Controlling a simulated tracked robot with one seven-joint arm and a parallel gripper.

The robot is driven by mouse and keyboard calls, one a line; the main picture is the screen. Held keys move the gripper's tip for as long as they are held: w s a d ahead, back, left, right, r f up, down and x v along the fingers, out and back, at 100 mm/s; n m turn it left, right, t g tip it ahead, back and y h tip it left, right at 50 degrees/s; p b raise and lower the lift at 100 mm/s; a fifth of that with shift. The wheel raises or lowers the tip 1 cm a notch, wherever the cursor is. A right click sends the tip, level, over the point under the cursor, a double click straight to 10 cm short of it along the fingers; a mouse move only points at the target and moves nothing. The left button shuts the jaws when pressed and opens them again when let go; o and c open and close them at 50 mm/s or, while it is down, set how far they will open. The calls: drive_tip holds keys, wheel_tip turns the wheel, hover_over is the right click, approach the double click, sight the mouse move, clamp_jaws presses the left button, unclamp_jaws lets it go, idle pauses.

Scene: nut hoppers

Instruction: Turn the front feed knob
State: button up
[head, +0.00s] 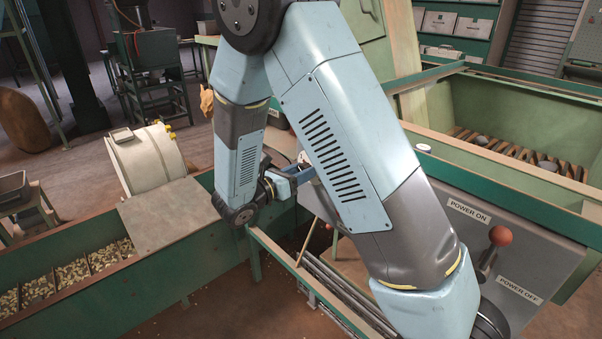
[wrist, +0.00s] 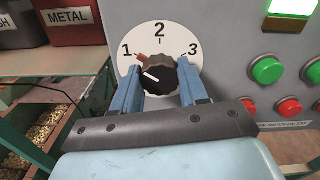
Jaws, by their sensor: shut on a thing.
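The feed knob (wrist: 160,73) is black and ridged. It sits on a round white dial (wrist: 160,37) marked 1, 2 and 3 in the wrist view. The white line on the knob points left and slightly up, a little below the 1. A small red mark shows at the knob's upper left edge, near the 1. My gripper (wrist: 158,83) has one blue finger on each side of the knob and is shut on it. In the head view my gripper (head: 297,177) is partly hidden by my arm, and the knob cannot be made out.
Green buttons (wrist: 267,70) and red buttons (wrist: 290,107) are right of the dial. A bin labelled METAL (wrist: 70,20) is at the left. In the head view, a power lever with a red ball (head: 499,236) stands at the right, and a nut trough (head: 70,275) lies at the left.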

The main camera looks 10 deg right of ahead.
drive_tip(key=shift+n, duration=0.5)
drive_tip(key=o, duration=1.1)
drive_tip(key=shift+c, duration=0.2)
drive_tip(key=v, duration=1.3)
drive_tip(key=shift+a, duration=0.35)
drive_tip(key=shift+s, duration=0.15)
